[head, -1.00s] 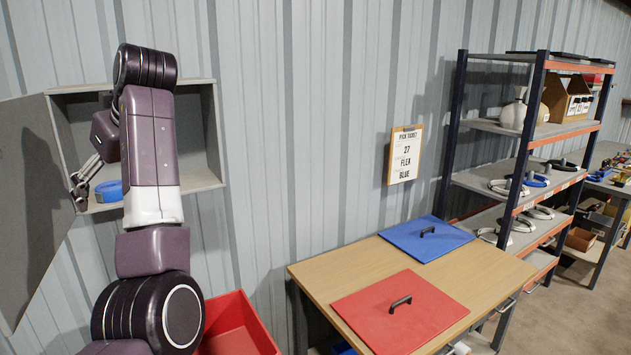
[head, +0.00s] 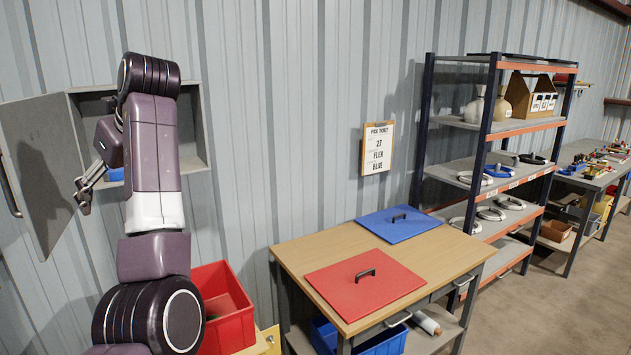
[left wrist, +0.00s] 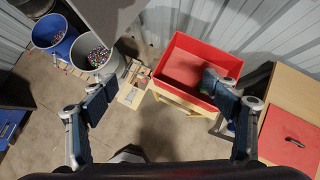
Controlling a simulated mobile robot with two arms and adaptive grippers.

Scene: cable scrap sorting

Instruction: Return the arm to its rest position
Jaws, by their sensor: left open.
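My left gripper (head: 88,187) is at the left of the head view, in front of the open door of a grey wall cabinet (head: 203,125). Its fingers are apart and nothing is between them. In the left wrist view the two fingers (left wrist: 165,110) are spread wide above the floor and a red bin. My right gripper is not in view.
The cabinet door (head: 38,165) stands open at left. A red bin (head: 238,330) is beside my arm. A wooden table (head: 440,251) carries a red lid (head: 350,290) and a blue lid (head: 398,228). Shelves (head: 425,150) with cable coils stand at right.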

